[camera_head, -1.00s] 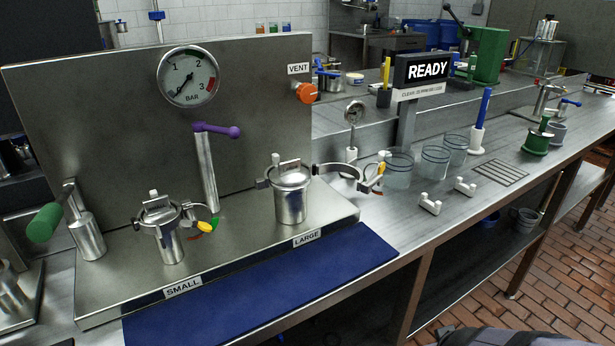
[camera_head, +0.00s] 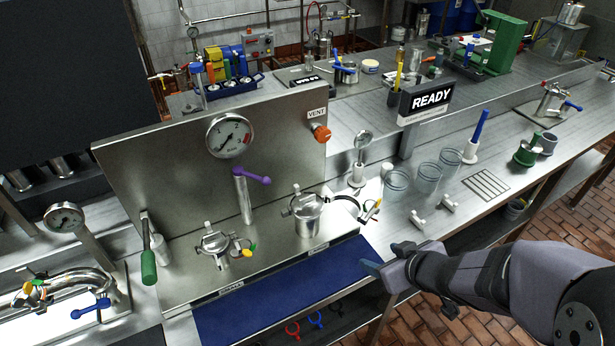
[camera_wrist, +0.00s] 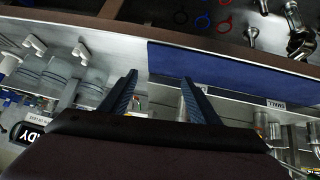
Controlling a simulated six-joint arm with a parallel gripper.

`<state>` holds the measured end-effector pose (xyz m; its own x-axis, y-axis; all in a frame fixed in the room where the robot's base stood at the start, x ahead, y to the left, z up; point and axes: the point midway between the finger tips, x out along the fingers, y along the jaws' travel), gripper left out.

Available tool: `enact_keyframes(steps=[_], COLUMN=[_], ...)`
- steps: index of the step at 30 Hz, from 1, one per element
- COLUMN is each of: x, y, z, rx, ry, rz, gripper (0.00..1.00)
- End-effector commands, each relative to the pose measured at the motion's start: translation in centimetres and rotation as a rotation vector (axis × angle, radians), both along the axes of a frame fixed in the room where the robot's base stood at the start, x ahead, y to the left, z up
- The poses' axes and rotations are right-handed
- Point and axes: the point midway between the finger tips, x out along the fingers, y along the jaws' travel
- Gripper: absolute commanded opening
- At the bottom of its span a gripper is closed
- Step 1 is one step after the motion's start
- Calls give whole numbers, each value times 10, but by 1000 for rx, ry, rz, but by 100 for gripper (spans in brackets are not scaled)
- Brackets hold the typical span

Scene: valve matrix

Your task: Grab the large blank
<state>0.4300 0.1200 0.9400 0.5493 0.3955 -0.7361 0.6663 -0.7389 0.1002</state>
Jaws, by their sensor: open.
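The large metal port (camera_head: 308,224) stands upright on the steel rig, right of the small port (camera_head: 220,259). A round metal lid with a small knob, which looks like the large blank (camera_head: 304,205), sits on top of it. Its clamp ring (camera_head: 347,199) appears swung open to the right, with a yellow-tipped lever. My gripper (camera_head: 370,268) is over the right end of the blue mat, in front of and right of the large port, apart from it. In the wrist view my gripper (camera_wrist: 160,77) shows two spread blue fingers with nothing between them; the large blank is not clear there.
The blue mat (camera_head: 270,300) runs along the bench front edge. A purple-handled valve (camera_head: 245,195) rises behind the ports. The READY sign (camera_head: 428,100) stands behind the beakers.

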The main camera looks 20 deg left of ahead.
Motion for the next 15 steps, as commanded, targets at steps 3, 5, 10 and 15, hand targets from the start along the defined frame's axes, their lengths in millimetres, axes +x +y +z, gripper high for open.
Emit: enact_keyframes(steps=[3,5,10,15], x=[-6,-5,6,16], y=[66,91,132,144], z=[9,16,40,58], rx=[195,281,452,521], ry=[-29,-69,-219,-355], rz=[98,121,132,106], gripper=[56,56,56,56])
